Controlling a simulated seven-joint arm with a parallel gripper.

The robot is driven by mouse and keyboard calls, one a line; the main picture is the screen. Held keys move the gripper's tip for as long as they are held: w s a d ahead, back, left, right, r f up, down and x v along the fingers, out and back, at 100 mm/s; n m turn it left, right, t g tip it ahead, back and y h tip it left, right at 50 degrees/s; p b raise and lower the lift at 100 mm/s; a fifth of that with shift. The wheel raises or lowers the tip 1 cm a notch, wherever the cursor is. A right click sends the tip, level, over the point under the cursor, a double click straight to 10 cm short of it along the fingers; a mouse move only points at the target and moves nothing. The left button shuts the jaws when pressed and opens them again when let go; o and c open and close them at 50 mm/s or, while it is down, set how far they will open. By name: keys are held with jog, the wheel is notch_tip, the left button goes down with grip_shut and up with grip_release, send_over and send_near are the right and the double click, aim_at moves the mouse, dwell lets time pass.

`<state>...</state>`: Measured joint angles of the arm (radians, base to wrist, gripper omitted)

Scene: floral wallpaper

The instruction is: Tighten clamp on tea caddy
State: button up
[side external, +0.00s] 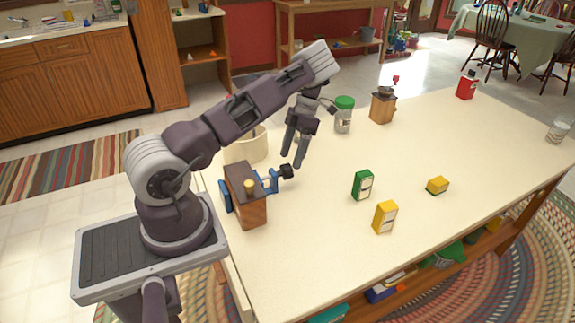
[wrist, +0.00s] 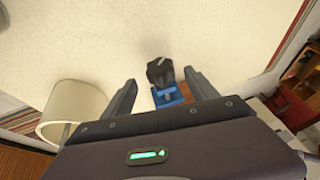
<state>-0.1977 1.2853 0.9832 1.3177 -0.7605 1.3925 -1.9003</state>
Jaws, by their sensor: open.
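The clamp's black handle (side external: 286,171) points to the right. My gripper (side external: 292,163) is open and points down, just above and behind the handle. In the wrist view the handle (wrist: 160,71) and blue clamp (wrist: 168,97) lie between the two open fingers, apart from both. The caddy is mostly hidden there by my gripper body.
A cream round container (side external: 246,148) stands behind the caddy, close to my gripper. A green-lidded jar (side external: 343,115) and a wooden grinder (side external: 382,106) stand farther back. Green (side external: 362,185) and yellow (side external: 385,217) boxes stand right of the clamp. The table between them is clear.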

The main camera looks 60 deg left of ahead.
aim_at(287, 167)
jog(key=x, duration=0.4)
jog(key=shift+s+f, duration=0.1)
jog(key=shift+f, duration=0.25)
jog(key=c, duration=1.4)
jog(key=shift+h, duration=0.3)
jog(key=shift+a+m+h, duration=0.2)
jog(key=shift+m+h, duration=0.1)
jog(key=shift+h, duration=0.6)
jog(key=shift+f+m+h, duration=0.1)
jog(key=shift+m+h, duration=0.2)
jog(key=shift+h, duration=1.2)
jog(key=shift+h, duration=0.3)
jog(key=o, duration=1.4)
